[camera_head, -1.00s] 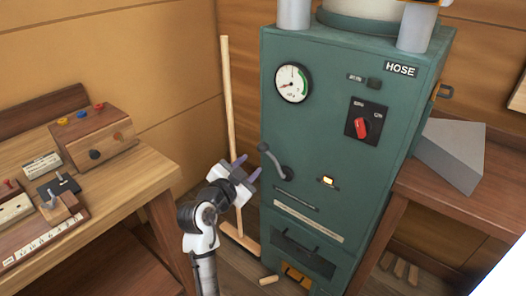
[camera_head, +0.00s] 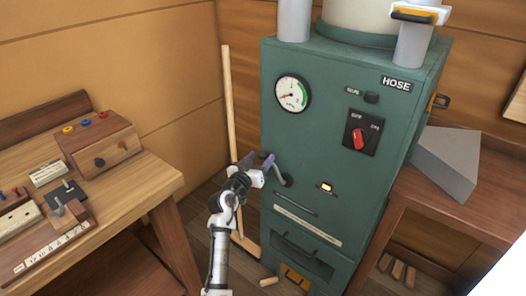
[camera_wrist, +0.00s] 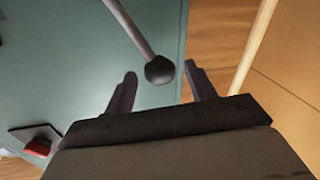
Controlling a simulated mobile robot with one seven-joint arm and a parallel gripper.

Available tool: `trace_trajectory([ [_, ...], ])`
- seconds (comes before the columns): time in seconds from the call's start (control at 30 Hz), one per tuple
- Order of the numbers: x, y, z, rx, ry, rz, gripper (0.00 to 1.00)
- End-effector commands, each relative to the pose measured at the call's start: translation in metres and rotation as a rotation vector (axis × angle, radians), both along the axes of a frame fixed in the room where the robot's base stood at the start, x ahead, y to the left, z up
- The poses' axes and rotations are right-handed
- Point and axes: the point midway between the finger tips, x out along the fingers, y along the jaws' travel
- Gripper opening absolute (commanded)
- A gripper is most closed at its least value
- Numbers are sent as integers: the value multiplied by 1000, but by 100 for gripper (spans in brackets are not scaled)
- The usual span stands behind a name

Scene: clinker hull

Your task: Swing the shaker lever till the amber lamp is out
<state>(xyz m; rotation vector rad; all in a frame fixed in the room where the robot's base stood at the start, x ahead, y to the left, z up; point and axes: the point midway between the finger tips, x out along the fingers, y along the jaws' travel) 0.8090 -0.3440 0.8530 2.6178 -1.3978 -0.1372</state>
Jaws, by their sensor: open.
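The shaker lever (camera_head: 286,180) is a grey crank on the front of the green cabinet (camera_head: 310,130). In the head view my gripper hides much of it. The wrist view shows its rod (camera_wrist: 132,28) ending in a dark ball knob (camera_wrist: 160,70). My gripper (camera_head: 256,157) is open at the cabinet's left side. In the wrist view its two fingers (camera_wrist: 160,74) stand on either side of the knob, with gaps showing. The amber lamp (camera_head: 326,187) glows on the cabinet front, right of the lever.
A broom (camera_head: 230,110) leans in the corner left of the cabinet. A workbench (camera_head: 140,185) with boxes stands at left. A red rotary switch (camera_head: 359,139) and a round gauge (camera_head: 293,94) are on the cabinet above the lever. A grey wedge (camera_head: 445,165) sits on the right bench.

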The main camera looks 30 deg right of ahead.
Motion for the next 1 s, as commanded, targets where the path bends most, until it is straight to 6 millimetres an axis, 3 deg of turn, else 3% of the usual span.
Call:
trace_trajectory([
  [0.2,12,-19,1,0,-1,-2,55],
  [0.57,15,-22,0,1,-1,0,55],
  [1.0,15,-22,0,0,0,0,0],
])
